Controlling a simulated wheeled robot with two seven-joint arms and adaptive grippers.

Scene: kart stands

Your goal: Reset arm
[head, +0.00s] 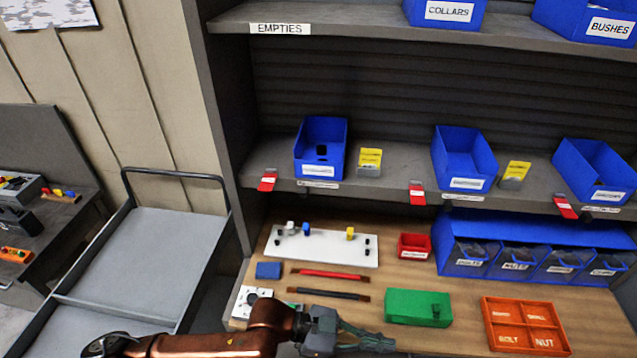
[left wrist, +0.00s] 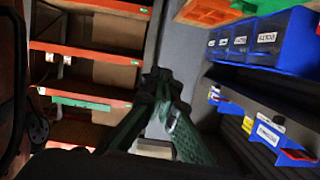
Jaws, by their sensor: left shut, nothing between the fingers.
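My left arm comes in from the lower left of the head view. Its left gripper (head: 378,343) is at the bottom of the picture, over the front part of the wooden bench (head: 385,310), left of the orange tray and below the green box. The gripper is shut and empty. In the left wrist view the green fingers (left wrist: 161,76) meet at their tips, with nothing between them. My right gripper is in neither view.
Near the gripper are a green box (head: 418,307), an orange divided tray (head: 524,326), red and dark bars (head: 330,275) and a white board (head: 322,247). Blue bins (head: 465,158) stand on the shelf above. A grey cart (head: 150,260) is at the left.

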